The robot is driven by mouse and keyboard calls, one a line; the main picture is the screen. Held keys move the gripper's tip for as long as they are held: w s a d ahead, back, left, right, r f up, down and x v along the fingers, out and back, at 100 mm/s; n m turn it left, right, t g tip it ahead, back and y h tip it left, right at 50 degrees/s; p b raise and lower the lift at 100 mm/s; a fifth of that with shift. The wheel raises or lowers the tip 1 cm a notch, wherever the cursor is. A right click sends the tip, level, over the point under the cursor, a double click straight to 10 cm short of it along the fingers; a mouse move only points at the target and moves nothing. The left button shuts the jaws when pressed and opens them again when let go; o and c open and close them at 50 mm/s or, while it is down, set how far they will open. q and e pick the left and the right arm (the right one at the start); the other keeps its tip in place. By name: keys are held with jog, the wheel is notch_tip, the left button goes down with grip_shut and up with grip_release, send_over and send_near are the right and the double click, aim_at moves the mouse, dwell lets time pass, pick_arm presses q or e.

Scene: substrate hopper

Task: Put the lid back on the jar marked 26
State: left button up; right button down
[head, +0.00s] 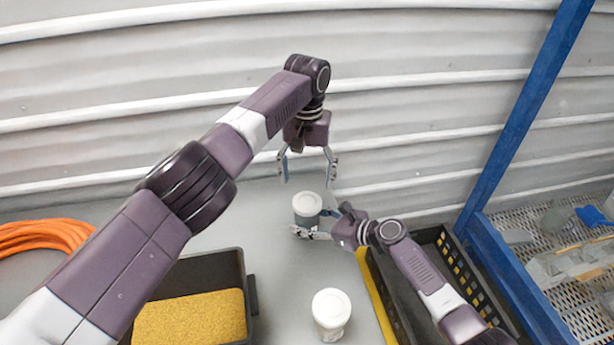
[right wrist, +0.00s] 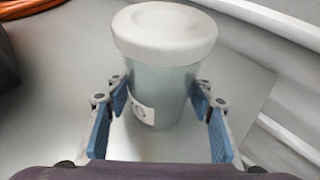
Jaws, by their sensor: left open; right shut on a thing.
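A grey-green jar (head: 306,221) stands on the grey table near the back wall. A white lid (head: 307,202) sits on its mouth and looks level; whether it is fully seated I cannot tell. My right gripper (right wrist: 160,97) is shut around the jar's body (right wrist: 172,85), below the lid (right wrist: 165,32). The jar's label (right wrist: 141,111) is partly hidden by a finger, and its number cannot be read in full. My left gripper (head: 308,180) is open and empty, fingers pointing down, just above and behind the lid. It does not show in the right wrist view.
Another white-lidded jar (head: 331,310) stands nearer the front. A dark tray (head: 188,268) with a yellow sponge-like block (head: 190,318) is at front left. A black crate (head: 462,262) is at right, beside a blue frame (head: 520,130). An orange hose (head: 40,233) lies at left.

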aim_at(307, 201)
pick_arm(q)
jog(key=shift+f, duration=0.1)
jog(key=shift+f, duration=3.9)
jog(key=c, duration=1.3)
jog(key=o, duration=1.4)
jog(key=shift+o, duration=0.2)
notch_tip(307, 201, up, 12)
